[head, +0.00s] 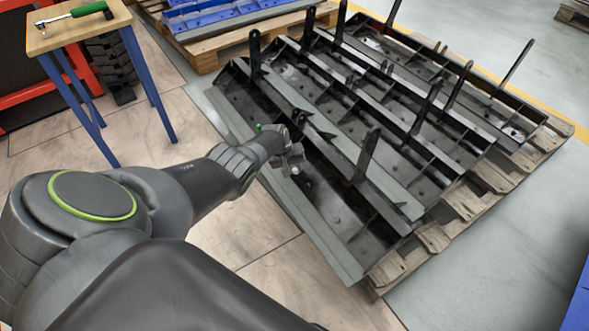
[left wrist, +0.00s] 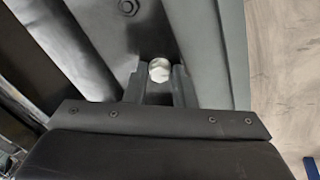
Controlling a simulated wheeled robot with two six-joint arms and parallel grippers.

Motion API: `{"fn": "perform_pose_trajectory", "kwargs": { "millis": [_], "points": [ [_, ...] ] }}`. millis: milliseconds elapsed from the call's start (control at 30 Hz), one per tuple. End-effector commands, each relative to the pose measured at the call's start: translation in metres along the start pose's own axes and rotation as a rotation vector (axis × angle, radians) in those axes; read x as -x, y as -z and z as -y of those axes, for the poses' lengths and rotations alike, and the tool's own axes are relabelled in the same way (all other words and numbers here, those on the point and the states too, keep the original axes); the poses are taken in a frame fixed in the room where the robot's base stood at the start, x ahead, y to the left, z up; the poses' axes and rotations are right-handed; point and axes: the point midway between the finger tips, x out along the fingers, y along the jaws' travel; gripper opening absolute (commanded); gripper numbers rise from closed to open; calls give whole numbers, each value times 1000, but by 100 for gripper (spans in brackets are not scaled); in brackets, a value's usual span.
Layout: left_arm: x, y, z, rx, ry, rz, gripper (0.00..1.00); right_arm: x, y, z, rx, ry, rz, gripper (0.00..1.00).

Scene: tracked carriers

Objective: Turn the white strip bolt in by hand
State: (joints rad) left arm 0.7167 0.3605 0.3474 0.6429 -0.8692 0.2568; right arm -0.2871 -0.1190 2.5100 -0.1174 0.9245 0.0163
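The white strip bolt (left wrist: 159,70) shows its pale hex head in the left wrist view, over the dark metal of the carrier. It is a small light spot in the head view (head: 295,170). My left gripper (left wrist: 160,76) has one finger against each side of the head and appears shut on it. In the head view the left gripper (head: 291,160) is at the left edge of the black carrier (head: 335,235). The bolt's shank is hidden, so I cannot tell how deep it sits. My right gripper is not in view.
A dark bolt (left wrist: 127,6) sits farther along the same strip. Upright black posts (head: 367,155) stand on the carriers, which lie on a wooden pallet (head: 433,238). A small table (head: 75,30) at the upper left bears a green-handled tool (head: 88,9). Floor between them is clear.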

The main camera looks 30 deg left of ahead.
Motion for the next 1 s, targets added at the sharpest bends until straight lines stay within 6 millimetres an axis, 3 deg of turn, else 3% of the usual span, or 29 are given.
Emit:
{"fn": "perform_pose_trajectory", "kwargs": {
  "millis": [33,167,367,1000],
  "points": [
    [0,0,0,0,0,0,16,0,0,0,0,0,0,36],
    [0,0,0,-1,0,0,0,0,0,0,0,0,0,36],
    [0,0,1,-37,0,0,0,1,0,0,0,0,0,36],
    [-1,1,1,-803,1,-3,0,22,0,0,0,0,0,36]
  ]
}}
